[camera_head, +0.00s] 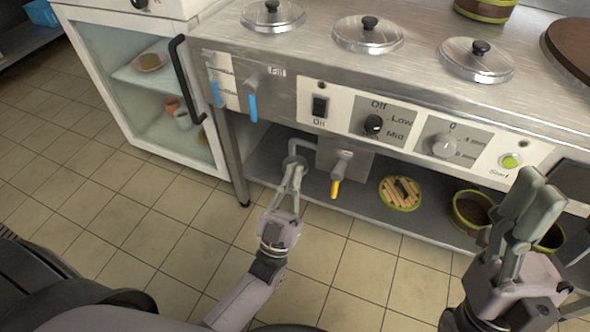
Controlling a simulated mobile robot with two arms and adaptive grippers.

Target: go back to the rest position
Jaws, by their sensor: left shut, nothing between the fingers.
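My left gripper (294,168) reaches up from the lower left. Its fingers are together with nothing between them. The fingertips overlap a grey pipe end (300,150) under the counter in the picture; I cannot tell if they touch it. My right gripper (532,198) is at the right edge, in front of the counter, fingers pointing up.
The steel counter (420,75) has several round lids and a control panel with knobs (373,125). A yellow-handled tap (336,187) hangs beside my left gripper. The lower shelf holds a round tray (385,199) and bowls (468,209). A glass cabinet (105,50) stands left. Tiled floor (130,215) is clear.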

